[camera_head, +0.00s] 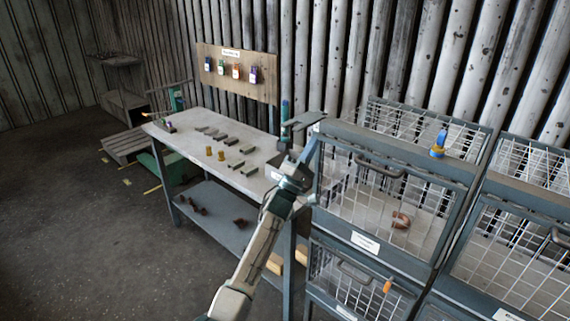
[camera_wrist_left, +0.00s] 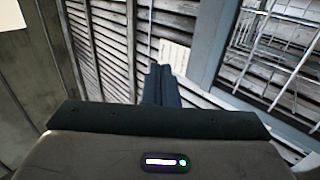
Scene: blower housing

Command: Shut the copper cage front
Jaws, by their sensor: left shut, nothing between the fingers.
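The wire cage holding a copper-coloured curved piece (camera_head: 401,219) stands right of the workbench. Its mesh front (camera_head: 345,205) has a grey frame, a dark handle (camera_head: 380,166) and a white label (camera_head: 365,242) whose text is too small to read. I cannot tell whether this front is fully closed or ajar. My left gripper (camera_head: 313,148) is shut and empty beside the cage's upper left corner; whether it touches the frame is unclear. In the left wrist view its dark fingers (camera_wrist_left: 159,84) are together, left of a grey frame post (camera_wrist_left: 207,48). My right gripper is not in view.
Another cage (camera_head: 350,282) is below and one (camera_head: 520,255) stands at right. The workbench (camera_head: 190,130) at left holds several small blocks. Open floor (camera_head: 90,240) lies at far left.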

